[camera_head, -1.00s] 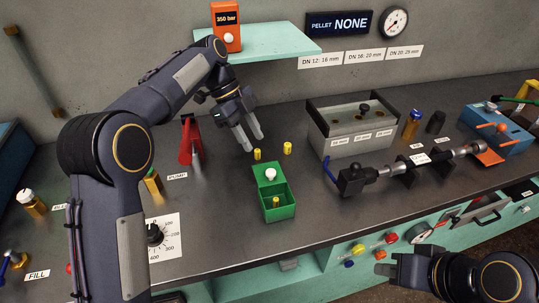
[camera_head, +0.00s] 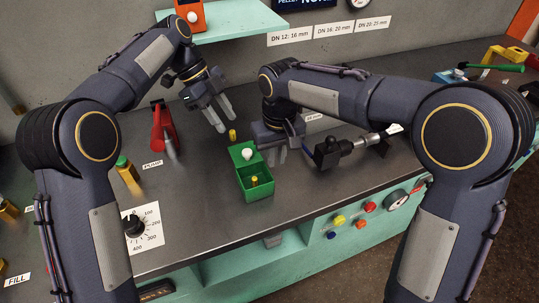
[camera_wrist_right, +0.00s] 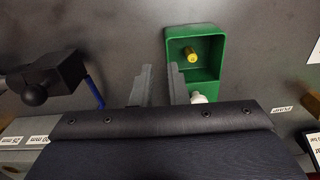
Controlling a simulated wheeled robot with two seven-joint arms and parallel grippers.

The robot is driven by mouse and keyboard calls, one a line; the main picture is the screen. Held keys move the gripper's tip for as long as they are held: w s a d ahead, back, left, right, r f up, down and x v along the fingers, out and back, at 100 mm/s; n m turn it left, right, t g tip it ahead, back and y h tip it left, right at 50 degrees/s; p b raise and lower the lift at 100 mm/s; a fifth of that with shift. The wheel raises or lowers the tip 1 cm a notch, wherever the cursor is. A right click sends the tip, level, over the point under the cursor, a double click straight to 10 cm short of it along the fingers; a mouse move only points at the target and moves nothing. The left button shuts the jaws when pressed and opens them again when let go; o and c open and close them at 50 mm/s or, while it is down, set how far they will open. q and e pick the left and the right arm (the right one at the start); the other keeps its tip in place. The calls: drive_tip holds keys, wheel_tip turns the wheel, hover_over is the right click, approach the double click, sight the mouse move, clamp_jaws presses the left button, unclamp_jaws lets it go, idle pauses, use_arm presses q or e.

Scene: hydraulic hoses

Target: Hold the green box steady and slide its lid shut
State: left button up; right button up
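The green box (camera_head: 262,191) stands on the bench with its front part open. A yellow pellet (camera_head: 254,181) sits inside it; it also shows in the right wrist view (camera_wrist_right: 190,54). The green lid (camera_head: 238,152) with a white knob (camera_head: 247,154) covers the back part; the knob (camera_wrist_right: 198,97) is partly hidden by my wrist in the right wrist view. My right gripper (camera_head: 290,155) is open and empty, just right of the box; its fingers (camera_wrist_right: 163,82) point down beside it.
A black fitting with a rod (camera_head: 328,153) lies to the right, close to my right gripper. A red pump handle (camera_head: 163,128) stands to the left. The bench in front of the box is clear.

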sight(270, 176)
drive_tip(key=shift+w+a+f, duration=0.35)
drive_tip(key=shift+a+f, duration=0.2)
drive_tip(key=shift+a, duration=0.2)
wheel_tip(270, 176, down, 8)
drive_tip(key=shift+r, duration=0.2)
clamp_jaws()
